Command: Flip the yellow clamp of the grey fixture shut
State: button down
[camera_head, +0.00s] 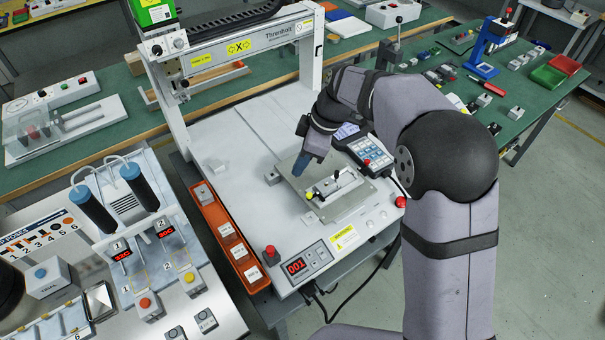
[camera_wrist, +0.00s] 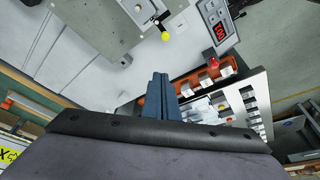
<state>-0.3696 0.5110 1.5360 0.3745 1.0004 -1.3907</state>
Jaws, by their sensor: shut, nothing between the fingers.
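The grey fixture (camera_head: 336,186) sits on a metal plate on the white bed of the gantry machine. Its clamp ends in a yellow knob (camera_head: 309,196) at the fixture's lower left. In the wrist view the yellow knob (camera_wrist: 165,36) sticks out on a short stem from the fixture (camera_wrist: 140,12), which is cut off by the top edge. My gripper (camera_head: 300,174) has blue fingers pressed together and empty. It is above the plate, up and left of the knob, apart from it. In the wrist view my gripper (camera_wrist: 159,78) points toward the knob with a gap between.
The gantry frame (camera_head: 245,45) stands behind the bed. A handheld keypad (camera_head: 372,153) lies right of the fixture. An orange tray (camera_head: 222,235) runs along the bed's left edge. A red button (camera_head: 271,252) and a display (camera_head: 297,266) are at the front.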

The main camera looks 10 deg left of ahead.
notch_tip(320, 180, down, 9)
jog(key=p, duration=0.3)
jog(key=shift+d, duration=0.4)
dwell(0.5)
